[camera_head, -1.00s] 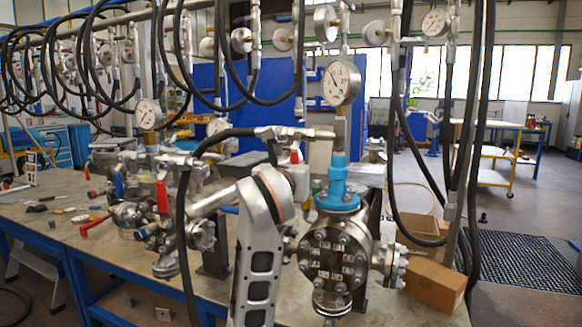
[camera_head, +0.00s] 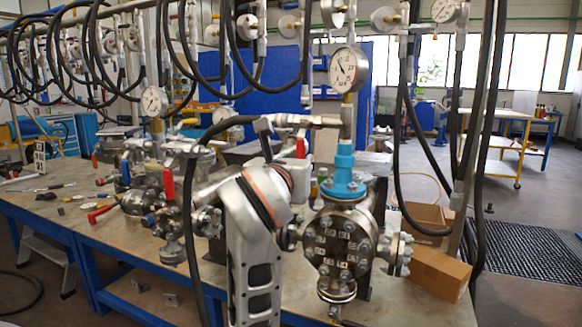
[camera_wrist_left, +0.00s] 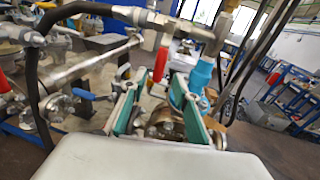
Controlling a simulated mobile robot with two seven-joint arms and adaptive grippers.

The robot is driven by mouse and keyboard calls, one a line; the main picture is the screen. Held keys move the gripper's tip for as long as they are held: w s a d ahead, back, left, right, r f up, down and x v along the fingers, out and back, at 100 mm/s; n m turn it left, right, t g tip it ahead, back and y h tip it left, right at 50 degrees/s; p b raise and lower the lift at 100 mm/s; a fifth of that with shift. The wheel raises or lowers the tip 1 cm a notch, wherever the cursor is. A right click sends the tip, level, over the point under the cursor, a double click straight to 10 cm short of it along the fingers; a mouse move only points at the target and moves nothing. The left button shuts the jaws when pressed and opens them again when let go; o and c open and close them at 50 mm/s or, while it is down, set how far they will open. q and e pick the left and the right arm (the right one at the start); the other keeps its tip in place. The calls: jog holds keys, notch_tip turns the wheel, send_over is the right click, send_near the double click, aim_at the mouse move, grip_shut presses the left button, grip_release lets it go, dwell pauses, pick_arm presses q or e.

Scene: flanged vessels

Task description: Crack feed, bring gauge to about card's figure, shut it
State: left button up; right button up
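A round white dial gauge (camera_head: 348,70) stands on a pipe above the blue fitting (camera_head: 344,172) of the bolted flanged vessel (camera_head: 338,240); its figures are too small to read. A red valve handle (camera_head: 301,148) shows beside the gauge's pipe, and a red handle also shows in the left wrist view (camera_wrist_left: 160,65). My left arm rises in front of the vessel's left side and hides part of the piping. In the left wrist view my left gripper (camera_wrist_left: 157,108) has its teal-lined fingers apart, with the vessel's metalwork behind them. I cannot make out the card. My right gripper is out of view.
Black hoses (camera_head: 475,150) hang at the right and over the bench. More valves, with a red handle (camera_head: 169,187) and a second gauge (camera_head: 154,101), stand at the left. Cardboard boxes (camera_head: 440,275) sit right of the vessel. Loose tools lie on the bench's left end.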

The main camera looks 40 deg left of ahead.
pick_arm(q)
jog(key=shift+v, duration=2.35)
